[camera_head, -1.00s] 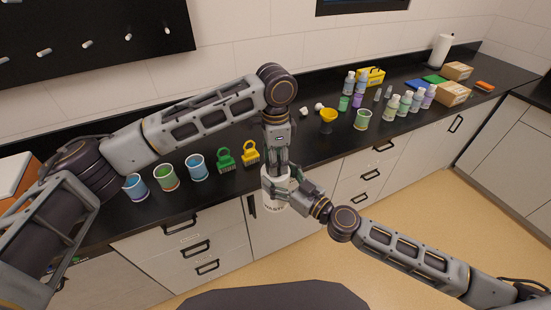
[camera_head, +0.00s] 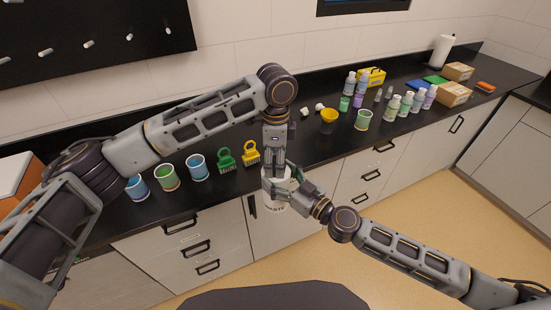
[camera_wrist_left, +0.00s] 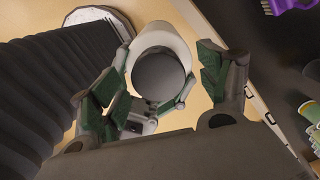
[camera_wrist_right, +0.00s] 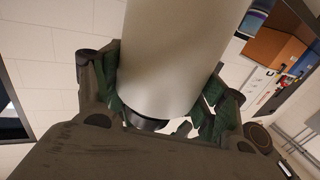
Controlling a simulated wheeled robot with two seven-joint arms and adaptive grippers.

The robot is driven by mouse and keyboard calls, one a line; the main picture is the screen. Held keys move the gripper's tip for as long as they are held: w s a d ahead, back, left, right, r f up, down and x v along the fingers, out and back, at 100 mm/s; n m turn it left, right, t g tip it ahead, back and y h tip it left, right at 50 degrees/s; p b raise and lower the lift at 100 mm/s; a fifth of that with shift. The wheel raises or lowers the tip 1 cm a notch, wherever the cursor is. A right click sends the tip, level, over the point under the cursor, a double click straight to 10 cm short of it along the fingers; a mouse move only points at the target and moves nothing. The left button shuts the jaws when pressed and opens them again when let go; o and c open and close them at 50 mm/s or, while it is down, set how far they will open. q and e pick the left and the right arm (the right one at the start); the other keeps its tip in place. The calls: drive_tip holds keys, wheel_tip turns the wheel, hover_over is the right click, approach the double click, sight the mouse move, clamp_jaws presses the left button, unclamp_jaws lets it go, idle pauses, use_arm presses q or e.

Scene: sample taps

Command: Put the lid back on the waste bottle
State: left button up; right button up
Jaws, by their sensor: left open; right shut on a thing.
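The white waste bottle (camera_head: 273,207) is held in front of the counter by my right gripper (camera_head: 292,192), which is shut on its side. It fills the right wrist view (camera_wrist_right: 180,45), with a black part at its end. In the left wrist view a dark grey round lid (camera_wrist_left: 158,78) shows on the bottle's top, ringed by the white shoulder. My left gripper (camera_head: 274,172) points down over the top, with its fingers apart on either side of the lid. I cannot tell how tightly the lid sits. The left gripper hides the lid in the head view.
On the black counter (camera_head: 310,155) stand blue and green cups (camera_head: 168,178), a green brush (camera_head: 226,160), a yellow brush (camera_head: 250,152) and a yellow funnel (camera_head: 328,118). Several small bottles (camera_head: 405,102) stand farther right. Open floor lies right of the bottle.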

use_arm(q)
drive_tip(key=shift+r, duration=0.15)
wheel_tip(320, 180, up, 12)
idle(0.7)
drive_tip(key=shift+w+f, duration=0.1)
drive_tip(key=shift+f, duration=0.1)
idle(0.3)
